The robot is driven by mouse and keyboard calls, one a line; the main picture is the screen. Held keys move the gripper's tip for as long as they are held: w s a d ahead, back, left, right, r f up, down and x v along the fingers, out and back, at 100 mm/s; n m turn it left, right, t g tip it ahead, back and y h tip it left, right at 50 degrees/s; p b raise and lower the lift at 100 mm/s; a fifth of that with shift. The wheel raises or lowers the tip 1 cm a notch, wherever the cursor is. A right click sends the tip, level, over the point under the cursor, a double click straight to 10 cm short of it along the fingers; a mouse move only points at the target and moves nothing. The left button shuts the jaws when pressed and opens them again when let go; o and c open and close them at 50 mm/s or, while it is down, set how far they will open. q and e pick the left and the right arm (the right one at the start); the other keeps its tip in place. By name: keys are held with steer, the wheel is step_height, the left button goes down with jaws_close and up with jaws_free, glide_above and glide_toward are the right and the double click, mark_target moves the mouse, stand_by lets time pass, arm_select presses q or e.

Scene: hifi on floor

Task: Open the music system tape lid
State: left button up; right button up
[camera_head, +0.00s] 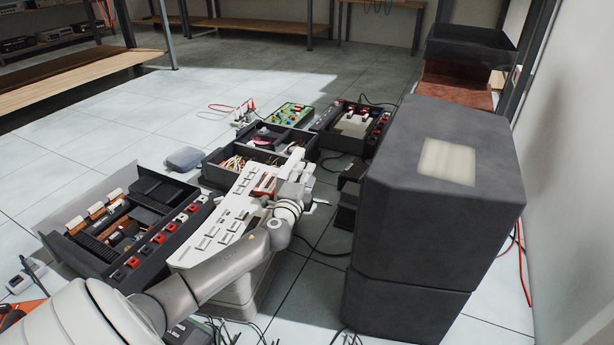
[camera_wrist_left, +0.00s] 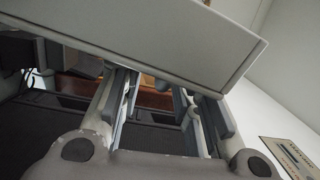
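A light grey music system (camera_head: 208,236) with rows of dark slots and keys stands on the floor in the middle of the head view. My left arm reaches across its right side, and my left gripper (camera_head: 298,172) is at its far right end. I cannot make out the tape lid, and my arm and gripper cover part of that side. In the left wrist view a grey panel (camera_wrist_left: 170,35) slants across the top, close over the fingers. The left gripper's two fingers (camera_wrist_left: 160,105) stand apart with nothing seen held between them; contact with the panel is unclear. My right gripper is not in view.
A tall dark cabinet (camera_head: 440,190) stands close on the right. An open dark case (camera_head: 82,246) with red and white buttons lies at left. More open boxes (camera_head: 262,138) and a green circuit board (camera_head: 291,114) lie beyond. Clear floor (camera_head: 110,125) is at the upper left.

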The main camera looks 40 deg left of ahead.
arm_select(q)
steer(key=shift+b+x, duration=0.45)
steer(key=shift+x, duration=0.9)
steer(key=shift+c, duration=0.5)
jaws_close()
